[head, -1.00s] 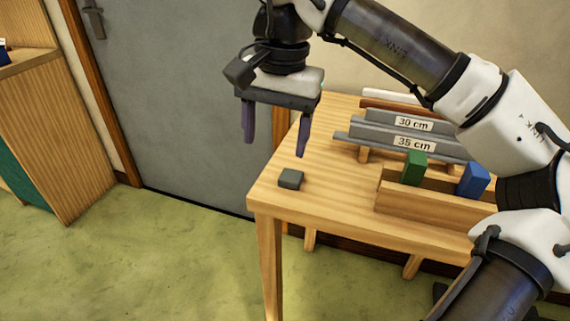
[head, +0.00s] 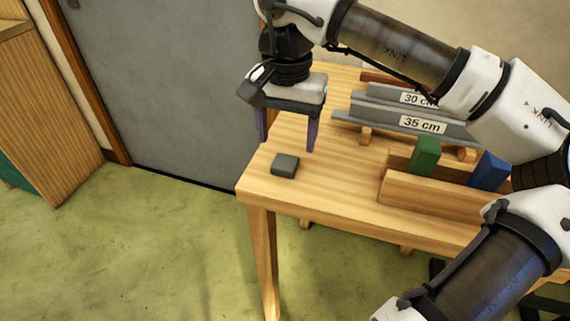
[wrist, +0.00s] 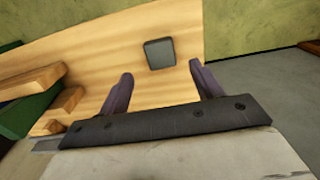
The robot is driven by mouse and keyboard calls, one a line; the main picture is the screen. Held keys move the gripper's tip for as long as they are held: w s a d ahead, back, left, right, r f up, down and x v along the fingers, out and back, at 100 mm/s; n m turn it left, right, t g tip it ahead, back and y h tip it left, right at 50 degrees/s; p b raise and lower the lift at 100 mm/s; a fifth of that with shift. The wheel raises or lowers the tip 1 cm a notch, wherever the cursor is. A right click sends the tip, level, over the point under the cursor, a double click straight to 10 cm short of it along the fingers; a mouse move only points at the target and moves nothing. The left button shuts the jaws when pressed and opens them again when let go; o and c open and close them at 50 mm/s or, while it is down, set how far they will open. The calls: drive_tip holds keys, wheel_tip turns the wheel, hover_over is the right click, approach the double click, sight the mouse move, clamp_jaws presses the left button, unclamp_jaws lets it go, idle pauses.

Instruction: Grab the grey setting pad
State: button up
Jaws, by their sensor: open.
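The grey setting pad (head: 285,165) is a small dark grey block lying flat near the left front corner of the wooden table. In the wrist view the pad (wrist: 159,54) lies ahead of and between the two fingers, apart from them. My gripper (head: 288,145) is open and empty, with its purple fingers pointing down above the table, just behind the pad in the head view. In the wrist view both fingers of my gripper (wrist: 160,85) show wide apart. Nothing hides the pad.
The wooden table (head: 330,190) has a rack with grey strips marked 30 cm and 35 cm (head: 420,124). A green block (head: 425,156) and a blue block (head: 489,171) stand in a wooden holder (head: 430,196). The table around the pad is clear. A grey door (head: 160,80) is behind.

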sight(285, 161)
wheel_tip(285, 161, down, 5)
drive_tip(key=shift+s+a+f, duration=0.15)
drive_tip(key=c, duration=1.1)
